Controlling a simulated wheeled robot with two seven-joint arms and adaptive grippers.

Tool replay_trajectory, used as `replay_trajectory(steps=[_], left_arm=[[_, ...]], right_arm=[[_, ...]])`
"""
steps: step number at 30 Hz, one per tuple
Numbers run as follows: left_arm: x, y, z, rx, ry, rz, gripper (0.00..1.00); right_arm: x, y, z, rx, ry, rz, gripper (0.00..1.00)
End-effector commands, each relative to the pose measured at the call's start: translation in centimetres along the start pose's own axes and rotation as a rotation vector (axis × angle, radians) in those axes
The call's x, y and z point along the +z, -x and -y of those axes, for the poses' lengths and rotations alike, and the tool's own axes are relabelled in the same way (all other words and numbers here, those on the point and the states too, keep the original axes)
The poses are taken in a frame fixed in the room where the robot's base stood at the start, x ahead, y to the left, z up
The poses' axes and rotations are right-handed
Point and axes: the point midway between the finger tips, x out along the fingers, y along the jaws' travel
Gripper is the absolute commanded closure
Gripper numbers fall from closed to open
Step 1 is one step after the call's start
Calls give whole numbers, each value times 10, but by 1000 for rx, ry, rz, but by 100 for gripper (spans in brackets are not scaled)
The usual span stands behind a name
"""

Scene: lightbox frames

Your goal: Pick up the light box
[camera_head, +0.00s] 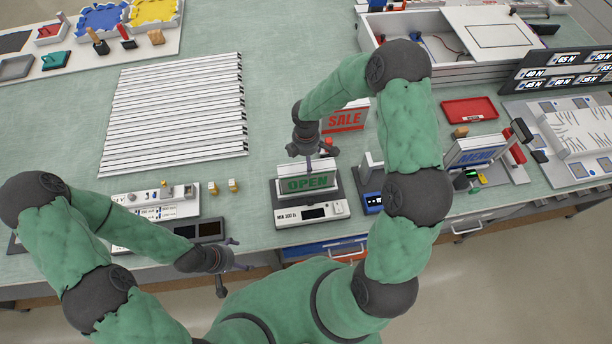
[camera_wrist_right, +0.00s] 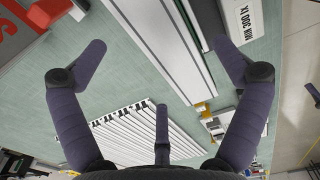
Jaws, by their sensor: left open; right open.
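The light box reading OPEN in green (camera_head: 307,183) stands upright on a scale-like test stand (camera_head: 312,213) labelled MIN 300 lx. My right gripper (camera_head: 312,152) is just above and behind its top edge, open and empty. In the right wrist view, the spread fingers of my right gripper (camera_wrist_right: 160,75) have the long pale top of the light box (camera_wrist_right: 165,40) between them, seemingly apart from it. My left gripper (camera_head: 232,262) is open and empty, low over the table's front edge, left of the stand.
A red SALE sign (camera_head: 345,118) stands behind the right gripper, and a blue MENU sign (camera_head: 476,150) is further right. A stack of white strips (camera_head: 175,115) lies at left. A red tray (camera_head: 469,110) is at right.

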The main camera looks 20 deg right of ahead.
Motion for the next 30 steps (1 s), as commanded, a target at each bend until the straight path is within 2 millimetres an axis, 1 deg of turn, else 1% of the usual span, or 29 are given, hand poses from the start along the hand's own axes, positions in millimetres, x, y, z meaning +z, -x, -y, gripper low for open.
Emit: replay_trajectory(steps=[1,3,8,14,18,21,27,28,29,30], left_arm=[[0,0,0,0,0,-1,8],[0,0,0,0,0,-1,8],[-1,1,0,0,0,-1,8],[0,6,-2,0,0,-1,8],[0,7,-2,0,0,-2,8],[0,7,-2,0,0,-2,8],[0,6,-2,0,0,-2,8],[0,6,-2,0,0,-1,8],[0,6,-2,0,0,-1,8],[0,6,-2,0,0,-1,8]], right_arm=[[0,-6,0,-2,-1,0,3],[0,-12,0,-1,0,0,3],[0,-20,1,-1,-1,-1,3],[1,-47,5,-4,0,0,3],[1,-63,4,-1,-2,-1,3],[1,-68,4,0,-1,-1,3],[1,-68,4,1,-1,-1,3],[1,-68,4,1,-1,-1,5],[1,-68,4,1,-1,-1,14],[1,-68,4,1,-1,-1,25]])
